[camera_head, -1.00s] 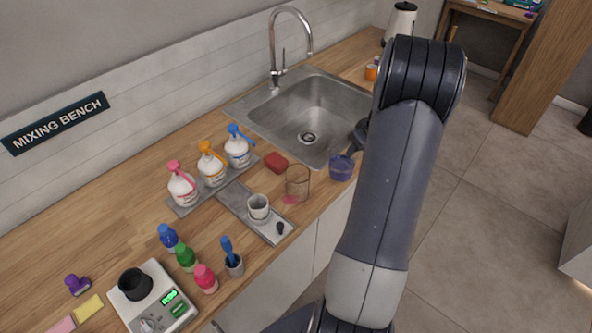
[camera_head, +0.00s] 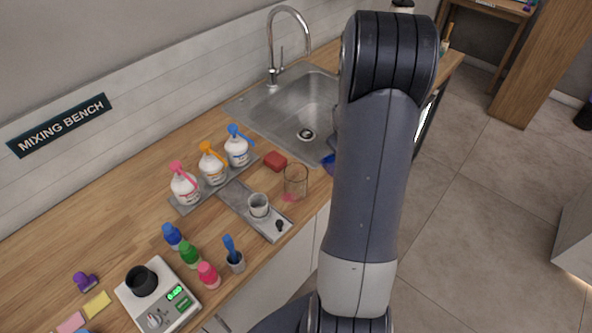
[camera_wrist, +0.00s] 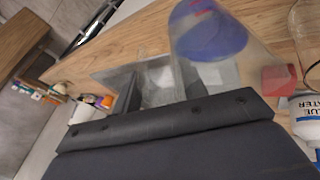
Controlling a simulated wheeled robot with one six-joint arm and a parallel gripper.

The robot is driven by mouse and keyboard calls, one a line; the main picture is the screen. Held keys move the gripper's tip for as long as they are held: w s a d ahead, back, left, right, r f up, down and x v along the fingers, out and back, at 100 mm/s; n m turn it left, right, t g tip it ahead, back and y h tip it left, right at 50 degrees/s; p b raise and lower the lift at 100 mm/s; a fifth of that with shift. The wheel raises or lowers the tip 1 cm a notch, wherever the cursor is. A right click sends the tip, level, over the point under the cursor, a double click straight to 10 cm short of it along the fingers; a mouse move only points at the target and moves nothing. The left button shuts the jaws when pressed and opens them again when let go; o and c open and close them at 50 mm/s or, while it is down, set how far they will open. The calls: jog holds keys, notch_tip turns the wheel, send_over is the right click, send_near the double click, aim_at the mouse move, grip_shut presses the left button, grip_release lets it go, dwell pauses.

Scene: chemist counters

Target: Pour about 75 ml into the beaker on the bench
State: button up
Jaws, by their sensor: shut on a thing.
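A clear glass beaker (camera_head: 296,181) stands upright on the bench near its front edge, with a pink patch at its foot; I see no liquid standing in it. My gripper (camera_wrist: 165,118) is shut on a clear vessel of blue liquid (camera_wrist: 208,38). In the head view my arm hides the gripper and most of the vessel; only a blue sliver (camera_head: 329,164) shows, right of the beaker. The vessel looks tilted in the wrist view, but I cannot tell its true tilt. A curved clear edge at the wrist view's upper right may be the beaker.
Pump bottles (camera_head: 212,168) stand behind. A red block (camera_head: 275,161) and the sink (camera_head: 290,105) are close by.

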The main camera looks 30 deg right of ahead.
jog(key=b, duration=0.1)
jog(key=a+h+b, duration=0.1)
jog(key=b, duration=0.1)
jog(key=shift+w+a+r, duration=0.15)
jog(key=shift+a+r, duration=0.1)
jog(key=shift+a, duration=0.05)
jog(key=a+r+n+h+b, duration=0.1)
jog(key=a+r+h+b, duration=0.2)
jog(key=b, duration=0.7)
notch_tip(320, 180, up, 3)
jog(key=shift+a+f+t+h, duration=0.1)
jog(key=shift+a+t+h, duration=0.2)
jog(key=shift+h, duration=0.4)
jog(key=shift+a+r+n+h+b, duration=0.35)
jog(key=shift+h+b, duration=0.15)
jog(key=shift+b, duration=0.55)
jog(key=shift+a+r, duration=0.1)
jog(key=shift+r, duration=0.1)
jog(key=shift+a+r+n+h+b, duration=0.25)
jog(key=shift+a+r+h+b, duration=0.4)
jog(key=shift+h+b, duration=0.55)
